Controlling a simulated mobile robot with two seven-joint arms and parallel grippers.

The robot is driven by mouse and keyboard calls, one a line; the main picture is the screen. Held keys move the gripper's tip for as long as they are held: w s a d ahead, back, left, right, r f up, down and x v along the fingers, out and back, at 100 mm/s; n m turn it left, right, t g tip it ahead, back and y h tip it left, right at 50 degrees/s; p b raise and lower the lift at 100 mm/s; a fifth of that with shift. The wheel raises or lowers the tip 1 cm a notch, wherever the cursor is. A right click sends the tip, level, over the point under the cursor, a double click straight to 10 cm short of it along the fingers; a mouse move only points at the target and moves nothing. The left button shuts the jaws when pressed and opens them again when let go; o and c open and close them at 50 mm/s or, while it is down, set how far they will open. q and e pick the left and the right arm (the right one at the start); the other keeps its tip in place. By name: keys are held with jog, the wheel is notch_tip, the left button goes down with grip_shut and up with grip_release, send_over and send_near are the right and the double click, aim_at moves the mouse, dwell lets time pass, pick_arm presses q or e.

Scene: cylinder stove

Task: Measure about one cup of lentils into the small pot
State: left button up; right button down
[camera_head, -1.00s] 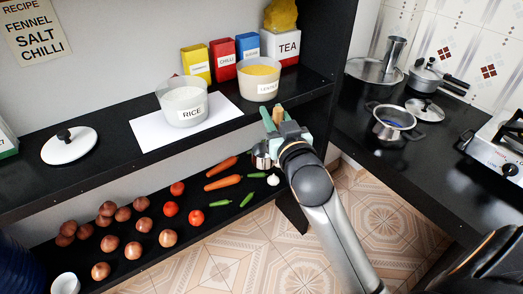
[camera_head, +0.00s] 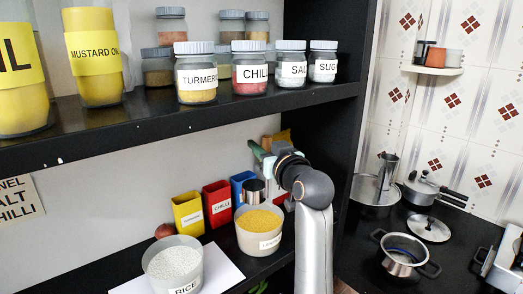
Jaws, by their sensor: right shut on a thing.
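A round tub of yellow lentils (camera_head: 259,222) with a label stands on the shelf beside the rice tub (camera_head: 173,264). My right gripper (camera_head: 262,152) is shut above and behind the lentils. A small steel cup (camera_head: 254,191) shows just below it, over the back rim of the lentil tub. It appears to be held by the gripper, but the grip itself is hidden. I cannot see what is inside the cup. The small steel pot (camera_head: 402,257), open with two handles, stands on the black counter at the right. My left gripper is out of view.
An upper shelf (camera_head: 150,127) with several jars hangs above. A lidded pan (camera_head: 428,188) and a loose lid (camera_head: 429,228) lie near the pot; the stove edge is at far right.

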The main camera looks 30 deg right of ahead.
aim_at(266, 185)
jog(key=shift+s+f+b, duration=0.1)
jog(key=shift+f+b, duration=4.4)
jog(key=shift+f, duration=1.65)
notch_tip(266, 185, up, 3)
jog(key=p, duration=0.3)
notch_tip(266, 185, up, 6)
jog(key=p, duration=0.6)
jog(key=shift+f, duration=0.15)
jog(key=shift+r+p, duration=0.6)
jog(key=shift+r, duration=0.65)
